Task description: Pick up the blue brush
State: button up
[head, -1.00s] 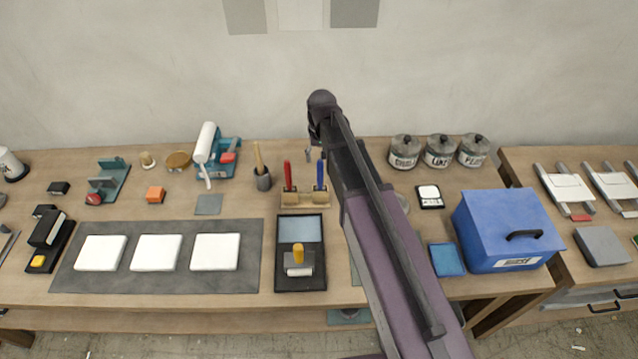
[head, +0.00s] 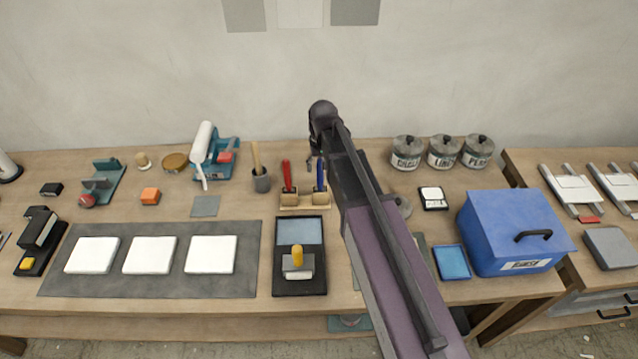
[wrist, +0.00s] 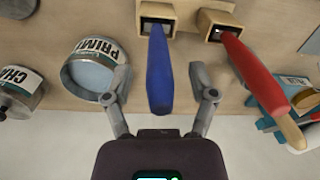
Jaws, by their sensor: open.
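The blue brush (head: 320,175) stands upright in a small wooden holder (head: 291,207), to the right of a red-handled brush (head: 287,175). In the wrist view the blue handle (wrist: 159,70) rises from a square wooden block, with the red handle (wrist: 250,70) to its right. My gripper (wrist: 160,80) is open, with one finger on each side of the blue handle and a visible gap on both sides. In the head view my gripper (head: 315,148) is just above the blue brush, and my arm hides part of the bench to the right.
Labelled jars (head: 406,155) and a blue box (head: 510,225) stand to the right. In the wrist view a PRIMER tin (wrist: 93,70) is close to the left finger.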

grip_shut()
dwell(0.3)
jog(key=shift+r, duration=0.15)
notch_tip(320, 180, up, 10)
jog(key=p, duration=1)
jog(key=shift+s+f, duration=0.1)
jog(key=shift+f, duration=0.15)
dwell(0.7)
